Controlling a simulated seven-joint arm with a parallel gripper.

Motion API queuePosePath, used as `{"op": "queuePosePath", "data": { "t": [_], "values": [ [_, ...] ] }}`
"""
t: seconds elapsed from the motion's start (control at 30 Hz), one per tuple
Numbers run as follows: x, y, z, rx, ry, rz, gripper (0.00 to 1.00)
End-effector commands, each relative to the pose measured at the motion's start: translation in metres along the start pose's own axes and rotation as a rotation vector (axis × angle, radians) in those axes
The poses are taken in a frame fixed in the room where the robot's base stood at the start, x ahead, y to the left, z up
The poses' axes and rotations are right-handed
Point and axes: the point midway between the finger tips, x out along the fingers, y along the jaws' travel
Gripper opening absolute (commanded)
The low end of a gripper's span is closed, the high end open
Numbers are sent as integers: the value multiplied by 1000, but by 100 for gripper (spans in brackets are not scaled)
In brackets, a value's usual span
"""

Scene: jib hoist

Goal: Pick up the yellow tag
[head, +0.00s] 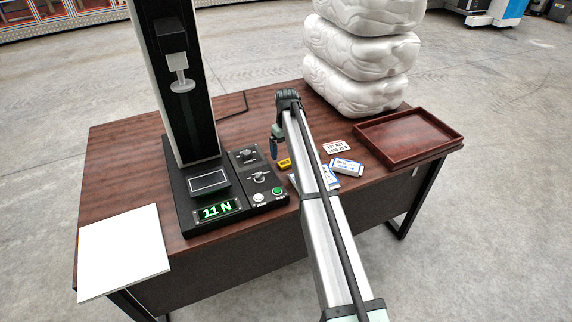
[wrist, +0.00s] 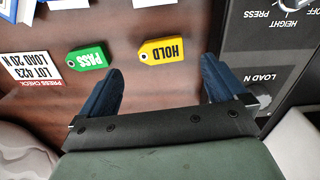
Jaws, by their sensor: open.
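The yellow tag (wrist: 161,50), marked HOLD, lies flat on the brown desk in the wrist view. It also shows in the head view (head: 284,163), just left of my arm. My gripper (wrist: 160,78) is open and empty, with its two blue fingers apart. The tag lies a little beyond the fingertips, between their lines. A green tag (wrist: 87,57), marked PASS, lies to the left of the yellow tag in the wrist view, near the left finger. In the head view my arm hides the green tag.
A press (head: 207,185) reading 11 N stands left of the tag, with its control panel (wrist: 272,45) close to my right finger. A lot card (wrist: 34,72), small boxes (head: 346,167) and a red tray (head: 400,140) lie to the right in the head view. White sacks (head: 360,60) stand behind.

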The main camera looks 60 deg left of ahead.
Motion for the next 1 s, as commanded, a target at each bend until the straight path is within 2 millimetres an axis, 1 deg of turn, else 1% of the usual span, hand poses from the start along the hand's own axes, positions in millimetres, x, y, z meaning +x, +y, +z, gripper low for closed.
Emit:
{"op": "queuePosePath", "data": {
  "t": [0.13,0.27,0.4,0.5,0.67,0.77,1.0],
  "values": [
    [13,-1,3,0,-1,0,98],
    [30,-2,7,0,-2,-1,98],
    [46,-1,6,0,0,0,98],
    [50,-1,6,1,0,0,98],
    [50,-1,6,1,0,0,98],
    [50,-1,6,1,0,0,90],
    [50,-1,6,1,0,0,67]
  ]
}}
